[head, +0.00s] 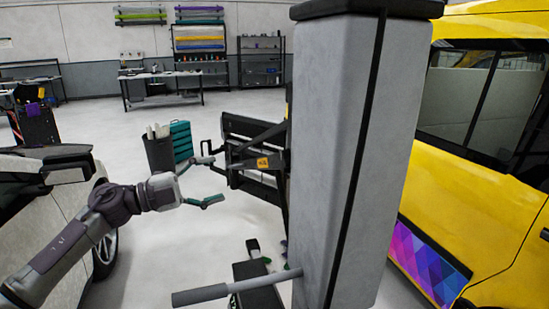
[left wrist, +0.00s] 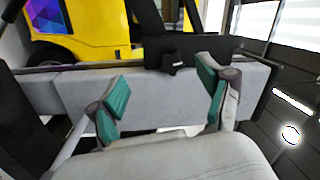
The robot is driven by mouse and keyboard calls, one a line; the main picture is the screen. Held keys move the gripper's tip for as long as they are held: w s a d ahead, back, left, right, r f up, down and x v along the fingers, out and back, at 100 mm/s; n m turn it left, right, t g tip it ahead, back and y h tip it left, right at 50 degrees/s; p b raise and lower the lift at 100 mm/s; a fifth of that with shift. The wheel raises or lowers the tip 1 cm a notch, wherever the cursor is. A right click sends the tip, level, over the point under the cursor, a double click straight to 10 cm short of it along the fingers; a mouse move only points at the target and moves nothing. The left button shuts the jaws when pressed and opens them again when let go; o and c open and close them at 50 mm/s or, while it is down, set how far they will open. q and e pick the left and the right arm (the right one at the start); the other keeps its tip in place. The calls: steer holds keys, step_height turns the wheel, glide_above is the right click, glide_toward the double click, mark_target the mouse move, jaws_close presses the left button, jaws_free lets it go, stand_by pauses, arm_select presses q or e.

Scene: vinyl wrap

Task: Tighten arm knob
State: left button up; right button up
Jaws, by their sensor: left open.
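My left gripper (head: 208,181) is open and empty in the head view, its two teal fingertips spread apart to the left of a black arm (head: 263,163) with a yellow label. The arm reaches out from behind a tall grey column (head: 335,160). In the left wrist view the open fingers of this gripper (left wrist: 165,97) frame a wide grey surface. Beyond them is a black bracket (left wrist: 205,52) with a small dark knob-like part (left wrist: 172,66). I cannot tell if it is touched; a gap seems to remain. No knob is clear in the head view. My right gripper is not in view.
A black frame (head: 240,130) stands behind the arm. A grey bar (head: 200,295) sticks out low from the column. A yellow vehicle (head: 470,190) stands at right, a white car (head: 45,200) at left. A bin (head: 160,155) and workbench (head: 160,75) are farther back. Floor between is open.

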mark_target(281, 161)
arm_select(q)
steer(key=s+d+r+m+g, duration=0.2)
steer(key=s+r+m, duration=0.1)
steer(key=r, duration=0.1)
steer(key=p+x, duration=0.6)
steer(key=x, duration=0.5)
steer(key=shift+w+d, duration=0.25)
steer(key=shift+d, duration=0.05)
steer(key=shift+w+d+f, duration=0.15)
steer(key=shift+w+d, duration=0.1)
steer(key=shift+d, duration=0.2)
steer(key=shift+d+f, duration=0.1)
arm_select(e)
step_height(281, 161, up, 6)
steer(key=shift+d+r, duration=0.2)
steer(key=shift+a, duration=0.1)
